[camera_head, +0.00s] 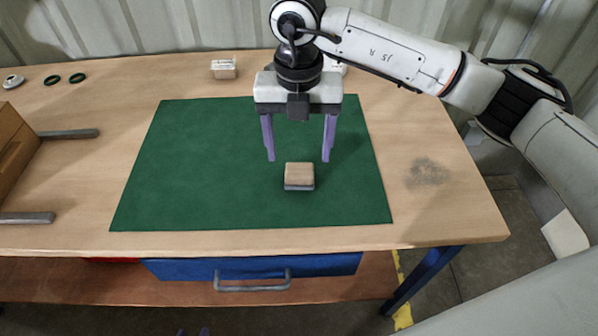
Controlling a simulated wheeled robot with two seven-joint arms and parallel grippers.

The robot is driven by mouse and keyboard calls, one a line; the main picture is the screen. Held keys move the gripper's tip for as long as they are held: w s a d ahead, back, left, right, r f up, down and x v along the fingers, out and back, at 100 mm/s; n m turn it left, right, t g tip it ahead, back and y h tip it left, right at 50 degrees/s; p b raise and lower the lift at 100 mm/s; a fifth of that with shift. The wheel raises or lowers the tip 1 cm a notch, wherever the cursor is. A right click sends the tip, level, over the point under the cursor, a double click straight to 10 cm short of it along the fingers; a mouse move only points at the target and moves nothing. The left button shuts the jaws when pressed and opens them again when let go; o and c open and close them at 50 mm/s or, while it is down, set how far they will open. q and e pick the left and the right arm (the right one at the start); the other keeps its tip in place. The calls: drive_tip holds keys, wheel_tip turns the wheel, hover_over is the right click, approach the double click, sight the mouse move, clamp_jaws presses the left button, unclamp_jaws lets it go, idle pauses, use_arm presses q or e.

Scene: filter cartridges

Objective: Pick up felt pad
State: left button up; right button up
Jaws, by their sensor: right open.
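The felt pad (299,171) is a small block with a tan top and a grey lower layer. It lies on the green mat (190,170), right of the mat's middle. My right gripper (298,160) points down with its two purple fingers spread wide, just behind and above the pad. The fingers are apart from the pad and nothing is between them.
A small whitish box (224,68) stands at the back of the wooden table (430,210). Two dark rings (64,79) and a round metal part (13,81) lie at the back left. A brown box (12,145) and grey bars (68,134) are at the left. The mat around the pad is clear.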

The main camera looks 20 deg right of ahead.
sight(299, 169)
drive_tip(key=f, duration=0.4)
drive_tip(key=shift+s+f+p, duration=0.25)
drive_tip(key=shift+s+p, duration=0.1)
drive_tip(key=shift+s, duration=0.05)
drive_tip(key=shift+f, duration=0.6)
drive_tip(key=c, duration=1.1)
wheel_tip(299, 169, up, 10)
drive_tip(key=shift+r, duration=0.1)
drive_tip(key=shift+c, duration=0.2)
drive_tip(key=o, duration=0.5)
drive_tip(key=c, duration=0.4)
